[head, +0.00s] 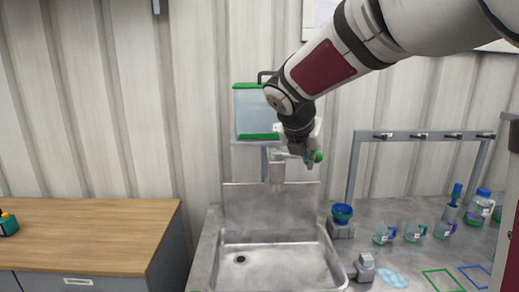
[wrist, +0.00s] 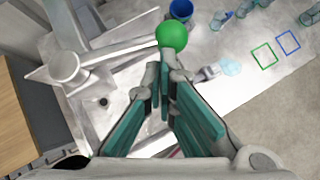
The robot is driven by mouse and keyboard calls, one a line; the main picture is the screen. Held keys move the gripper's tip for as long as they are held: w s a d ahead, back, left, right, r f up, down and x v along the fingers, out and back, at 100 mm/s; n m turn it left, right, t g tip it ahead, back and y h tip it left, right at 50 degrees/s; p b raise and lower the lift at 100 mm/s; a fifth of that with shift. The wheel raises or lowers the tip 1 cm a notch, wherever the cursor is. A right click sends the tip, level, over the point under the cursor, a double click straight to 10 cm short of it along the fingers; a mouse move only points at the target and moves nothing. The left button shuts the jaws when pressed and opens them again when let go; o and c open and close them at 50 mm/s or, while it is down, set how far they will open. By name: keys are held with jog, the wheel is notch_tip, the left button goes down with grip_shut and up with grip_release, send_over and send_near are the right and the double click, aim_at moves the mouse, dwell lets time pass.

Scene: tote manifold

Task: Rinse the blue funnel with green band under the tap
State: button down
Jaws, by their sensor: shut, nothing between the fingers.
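The blue funnel with green band (head: 342,212) sits in a grey block-like holder (head: 341,229) on the counter right of the sink; its blue bowl also shows at the top of the wrist view (wrist: 181,9). The grey tap (head: 276,172) stands over the back of the sink basin (head: 270,262). I see no water running from it. My gripper (head: 311,158) is shut and empty, high beside the tap. Its fingertips in the wrist view (wrist: 167,74) are just short of a green ball knob (wrist: 171,37); whether they touch it I cannot tell.
Right of the sink are several mugs (head: 384,233), a bottle (head: 479,207), a pale blue patch (head: 393,278), green and blue outlines, and a rack (head: 430,134). A wooden cabinet (head: 90,225) stands left.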

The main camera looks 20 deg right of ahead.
jog(key=shift+w+d+n+p, duration=0.45)
jog(key=shift+d+p, duration=0.25)
jog(key=shift+p, duration=0.5)
